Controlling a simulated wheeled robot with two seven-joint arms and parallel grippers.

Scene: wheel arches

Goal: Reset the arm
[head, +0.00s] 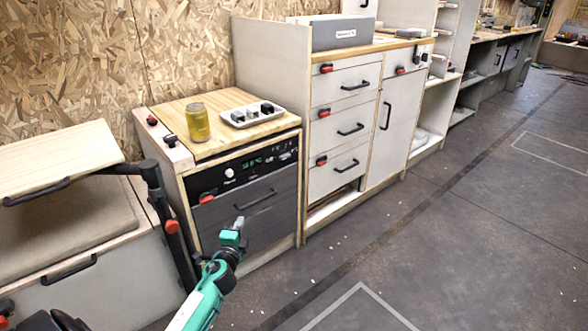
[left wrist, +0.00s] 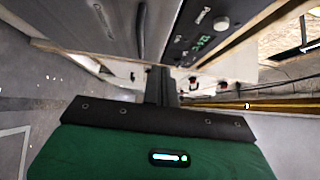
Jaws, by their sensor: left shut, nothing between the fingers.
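My left arm is green and reaches up from the bottom of the head view. Its gripper (head: 238,226) is in front of the dark door of an oven-like unit (head: 225,218), and no gap shows between the fingers. In the left wrist view the two dark fingers (left wrist: 160,84) are together and hold nothing. The unit's door, handle and green-lit control panel (left wrist: 205,38) are close beyond them there. I cannot tell whether the fingertips touch the unit. My right gripper is in neither view.
A jar of yellow contents (head: 198,122) and a white tray (head: 229,119) with dark items stand on the unit's wooden top. A drawer cabinet (head: 340,86) stands to its right. A bench with a raised lid (head: 60,160) is at left. The grey floor (head: 440,240) at right is clear.

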